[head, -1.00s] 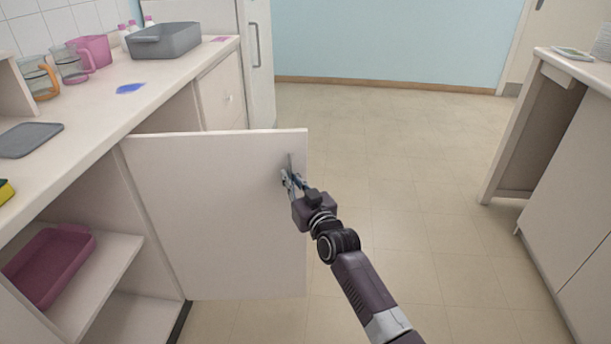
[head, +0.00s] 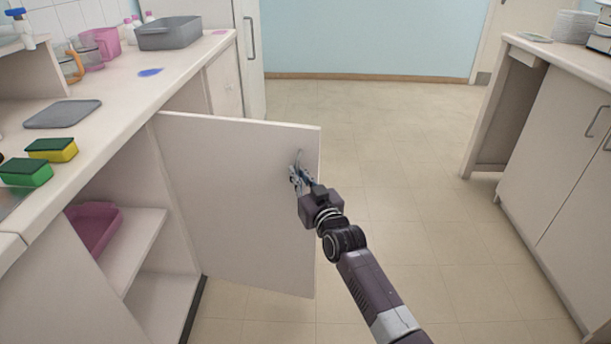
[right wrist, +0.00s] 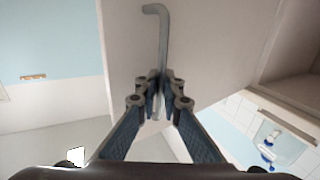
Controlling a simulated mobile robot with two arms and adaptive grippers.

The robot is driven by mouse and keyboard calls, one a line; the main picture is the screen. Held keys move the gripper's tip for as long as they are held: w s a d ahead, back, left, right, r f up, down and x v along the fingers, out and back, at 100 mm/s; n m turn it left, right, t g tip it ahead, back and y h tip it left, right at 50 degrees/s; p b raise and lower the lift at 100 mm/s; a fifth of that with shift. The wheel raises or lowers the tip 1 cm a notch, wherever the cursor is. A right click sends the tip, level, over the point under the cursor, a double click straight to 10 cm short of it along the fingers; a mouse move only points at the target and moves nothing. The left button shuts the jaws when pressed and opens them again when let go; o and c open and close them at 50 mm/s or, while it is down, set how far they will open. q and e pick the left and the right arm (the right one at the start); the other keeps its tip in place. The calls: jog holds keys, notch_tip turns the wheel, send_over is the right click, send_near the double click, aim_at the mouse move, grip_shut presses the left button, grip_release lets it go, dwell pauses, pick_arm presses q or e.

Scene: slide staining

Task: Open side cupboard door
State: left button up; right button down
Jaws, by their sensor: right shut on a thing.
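The side cupboard door (head: 235,190) is a plain pale panel hinged at its left edge under the left counter. It stands swung far out over the floor, and the shelves behind it are exposed. Its thin grey bar handle (head: 298,160) is near the free right edge. My right gripper (head: 299,178) is shut on this handle. In the right wrist view, the two fingers (right wrist: 160,88) close around the lower part of the handle (right wrist: 157,35), against the door panel (right wrist: 205,45). My left gripper is in neither view.
Inside the cupboard, a pink tray (head: 97,228) sits on a shelf (head: 140,243). The left counter (head: 110,115) carries sponges (head: 52,150), a grey flat tray (head: 63,113) and a grey tub (head: 170,33). The tiled floor (head: 400,170) is clear up to the right-hand cabinets (head: 555,165).

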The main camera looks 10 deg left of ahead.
jog(key=shift+r, duration=0.2)
jog(key=c, duration=2.1)
grip_release()
jog(key=shift+f, duration=0.1)
jog(key=v, duration=1.2)
jog(key=shift+s+f, duration=0.1)
